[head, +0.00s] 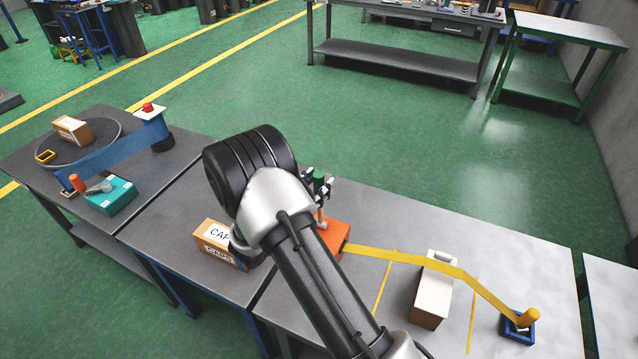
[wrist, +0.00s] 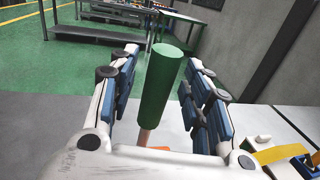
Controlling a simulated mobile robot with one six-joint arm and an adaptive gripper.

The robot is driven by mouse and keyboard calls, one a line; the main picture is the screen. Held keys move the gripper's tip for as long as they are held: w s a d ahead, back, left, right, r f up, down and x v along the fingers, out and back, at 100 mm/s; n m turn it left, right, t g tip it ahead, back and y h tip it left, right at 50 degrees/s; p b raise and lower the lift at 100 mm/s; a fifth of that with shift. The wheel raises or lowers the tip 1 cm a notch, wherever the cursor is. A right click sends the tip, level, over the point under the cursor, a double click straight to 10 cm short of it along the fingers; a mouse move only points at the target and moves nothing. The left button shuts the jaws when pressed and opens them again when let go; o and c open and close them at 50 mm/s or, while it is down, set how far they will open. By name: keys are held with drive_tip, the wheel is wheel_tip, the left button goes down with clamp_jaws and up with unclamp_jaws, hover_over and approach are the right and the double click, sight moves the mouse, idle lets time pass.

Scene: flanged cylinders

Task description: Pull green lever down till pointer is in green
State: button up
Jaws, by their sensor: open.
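The green lever grip (wrist: 161,90) stands nearly upright on a thin orange-brown rod (wrist: 143,138) in the wrist view. In the head view the green grip (head: 319,182) shows just beyond my wrist, above an orange box (head: 335,238) on the table. My gripper (wrist: 163,62) is open, with a blue-padded finger on each side of the green grip. Gaps show between the grip and both fingers. In the head view my gripper (head: 318,190) is partly hidden by my own arm. I cannot make out a pointer or a green zone in either view.
A cardboard box (head: 218,245) stands left of my arm. A yellow strip (head: 400,258) runs from the orange box past a white-topped box (head: 434,285) to a blue box (head: 517,328). A teal box (head: 110,196) sits on the left table.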

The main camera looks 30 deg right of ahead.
drive_tip(key=shift+w+d, duration=0.25)
drive_tip(key=shift+d, duration=0.3)
drive_tip(key=shift+c, duration=0.5)
clamp_jaws()
